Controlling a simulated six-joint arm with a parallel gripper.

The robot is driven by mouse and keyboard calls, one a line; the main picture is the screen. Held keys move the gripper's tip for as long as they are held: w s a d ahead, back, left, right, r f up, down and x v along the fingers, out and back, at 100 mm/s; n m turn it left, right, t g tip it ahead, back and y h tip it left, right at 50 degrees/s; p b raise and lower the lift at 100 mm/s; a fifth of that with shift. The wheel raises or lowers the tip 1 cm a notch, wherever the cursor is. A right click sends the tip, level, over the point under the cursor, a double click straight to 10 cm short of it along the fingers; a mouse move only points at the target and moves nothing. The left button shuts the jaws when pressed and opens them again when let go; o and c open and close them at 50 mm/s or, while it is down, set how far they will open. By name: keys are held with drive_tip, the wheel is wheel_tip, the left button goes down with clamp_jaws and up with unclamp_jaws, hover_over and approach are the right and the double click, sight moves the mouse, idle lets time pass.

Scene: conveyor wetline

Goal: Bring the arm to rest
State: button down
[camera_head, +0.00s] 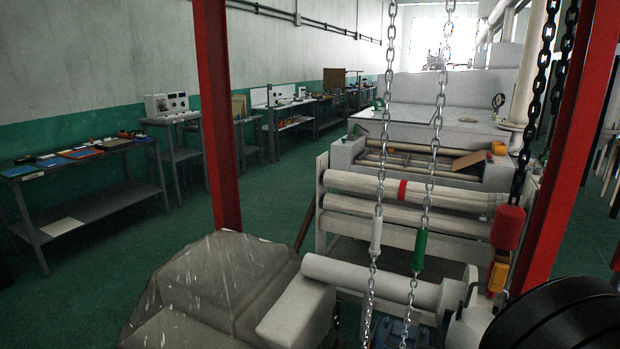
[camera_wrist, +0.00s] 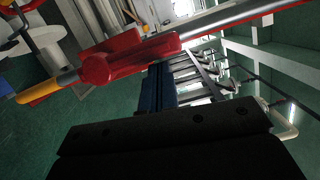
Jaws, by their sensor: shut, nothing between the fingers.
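My gripper (camera_wrist: 168,130) shows in the wrist view as a dark block across the bottom of the picture, with small round screw heads along it. It is shut and nothing is seen held in it. A red clamp-like fitting on a grey bar (camera_wrist: 112,64) crosses the wrist view beyond it, apart from it as far as I can tell. In the head view my gripper does not show; a black ribbed part of my arm fills the lower right corner.
Chains (camera_head: 436,120) hang in front of the roller machine (camera_head: 400,185). Red posts (camera_head: 218,110) stand left and right (camera_head: 567,150). A grey, clear-wrapped bulk (camera_head: 225,290) lies at lower left. Benches (camera_head: 75,220) line the wall. Green floor (camera_head: 275,195) is open between.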

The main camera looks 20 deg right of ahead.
drive_tip(key=s+a, duration=0.2)
drive_tip(key=s, duration=0.9)
drive_tip(key=w+d, duration=0.2)
drive_tip(key=w, duration=0.9)
wheel_tip(320, 180, down, 10)
drive_tip(key=s+d+m+h, duration=0.1)
drive_tip(key=m+h, duration=0.1)
drive_tip(key=m, duration=0.7)
drive_tip(key=s+d+m+h, duration=0.1)
drive_tip(key=m+h, duration=0.2)
drive_tip(key=m, duration=0.6)
drive_tip(key=shift+s+d+r+g, duration=0.25)
drive_tip(key=shift+s+d+g, duration=0.05)
drive_tip(key=shift+s+d, duration=0.05)
